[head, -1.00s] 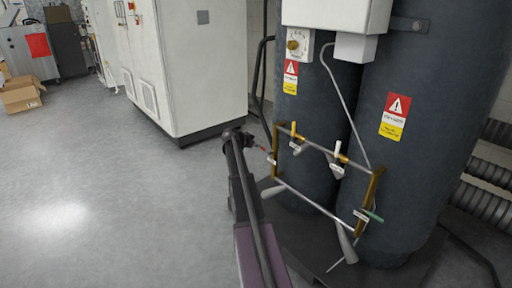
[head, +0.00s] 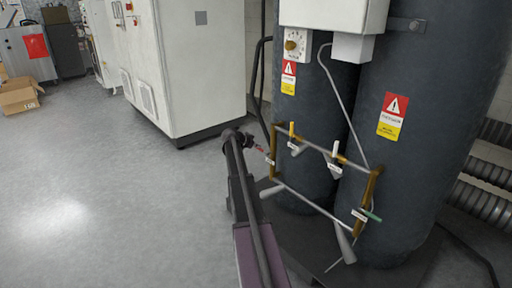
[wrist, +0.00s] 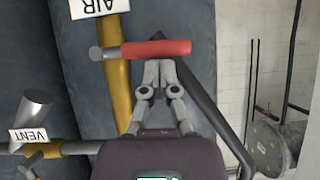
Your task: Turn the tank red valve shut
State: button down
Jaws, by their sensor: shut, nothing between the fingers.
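The red valve handle (wrist: 156,49) lies crosswise in the wrist view, over a brass pipe (wrist: 115,80) under a white AIR label (wrist: 98,8). My gripper (wrist: 158,66) has its fingers together and empty, with the tips right at the handle's lower edge. I cannot tell whether they touch it. In the head view the red handle (head: 260,149) is small, at the left end of the pipe frame, with my gripper close to its left. The dark tanks (head: 415,160) stand behind the pipes.
A yellow handle (head: 292,130), a white handle (head: 336,147) and a green handle (head: 372,215) sit on the same pipe frame. A VENT label (wrist: 28,135) shows in the wrist view.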

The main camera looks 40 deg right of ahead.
jog(key=d+r+p+v, duration=0.1)
jog(key=r+p+v, duration=0.1)
jog(key=p+v, duration=0.7)
jog(key=shift+s+v, duration=0.25)
jog(key=shift+v, duration=1.65)
jog(key=s+a+f+n+y, duration=0.2)
jog(key=s+a+n, duration=0.4)
jog(key=a, duration=1.2)
jog(key=s+a+f+n+y, duration=0.3)
jog(key=s+a+n+y, duration=0.2)
jog(key=a, duration=1.3)
jog(key=s+a+f+n+y, duration=0.3)
jog(key=s+a+n, duration=0.5)
jog(key=a, duration=1)
jog(key=s+y, duration=0.1)
jog(key=s, duration=0.2)
jog(key=shift+s, duration=0.25)
jog(key=shift+s+a+f, duration=0.1)
jog(key=shift+a, duration=0.05)
